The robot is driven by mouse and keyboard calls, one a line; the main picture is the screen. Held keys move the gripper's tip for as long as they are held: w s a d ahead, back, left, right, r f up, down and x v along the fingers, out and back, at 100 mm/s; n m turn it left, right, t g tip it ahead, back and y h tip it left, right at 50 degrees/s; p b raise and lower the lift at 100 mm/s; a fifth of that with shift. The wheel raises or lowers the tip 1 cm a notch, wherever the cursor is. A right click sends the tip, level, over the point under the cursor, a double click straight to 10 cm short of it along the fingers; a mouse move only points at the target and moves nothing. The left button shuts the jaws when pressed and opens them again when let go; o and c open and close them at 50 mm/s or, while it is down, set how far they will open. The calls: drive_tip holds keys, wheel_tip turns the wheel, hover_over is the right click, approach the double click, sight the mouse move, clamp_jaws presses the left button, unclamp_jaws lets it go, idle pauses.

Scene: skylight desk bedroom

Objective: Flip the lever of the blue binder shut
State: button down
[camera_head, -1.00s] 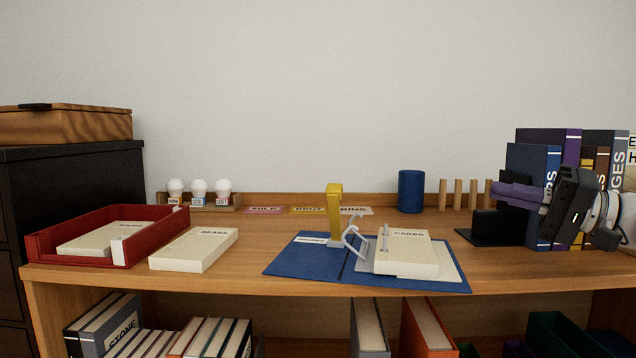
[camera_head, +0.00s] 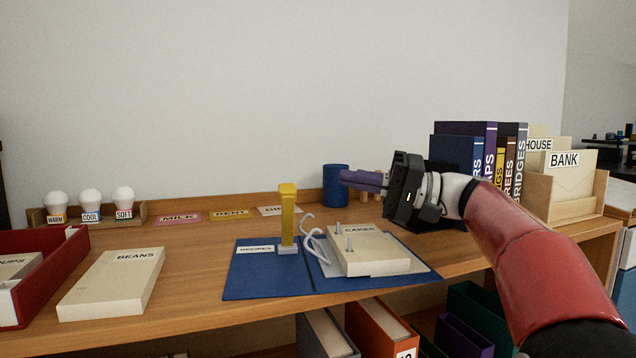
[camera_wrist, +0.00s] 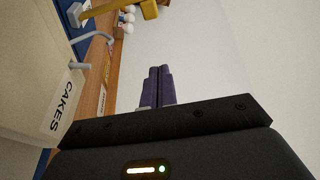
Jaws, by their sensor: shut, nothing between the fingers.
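The blue binder (camera_head: 262,282) lies open flat on the desk, with a label reading RECIPES on its left cover. Its yellow lever (camera_head: 288,215) stands upright near the spine; it also shows in the wrist view (camera_wrist: 105,12). Open grey ring arcs (camera_head: 312,240) curve up beside the lever. A cream paper block labelled CAKES (camera_head: 368,256) lies on the right cover, with two short metal posts rising through it. My gripper (camera_head: 342,178) is shut and empty, its purple fingers pointing left, above and behind the paper block, well right of the lever. The fingers show in the wrist view (camera_wrist: 157,87).
A BEANS block (camera_head: 112,284) and a red tray (camera_head: 55,270) are at left. Bulbs (camera_head: 90,202) and cards (camera_head: 230,214) line the back. A blue cup (camera_head: 335,188) stands behind my gripper. Upright books (camera_head: 463,150) and a BANK file box (camera_head: 570,185) are at right.

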sight(287, 216)
drive_tip(key=p+x, duration=0.1)
drive_tip(key=x, duration=0.9)
drive_tip(key=shift+s+d+f, duration=0.1)
drive_tip(key=shift+s+f, duration=0.15)
drive_tip(key=shift+s, duration=0.35)
drive_tip(key=shift+s+d+f, duration=0.1)
drive_tip(key=shift+s+f, duration=0.2)
drive_tip(key=shift+s, duration=0.35)
drive_tip(key=shift+s+d+f, duration=0.15)
drive_tip(key=shift+s+f, duration=0.1)
drive_tip(key=shift+s, duration=0.35)
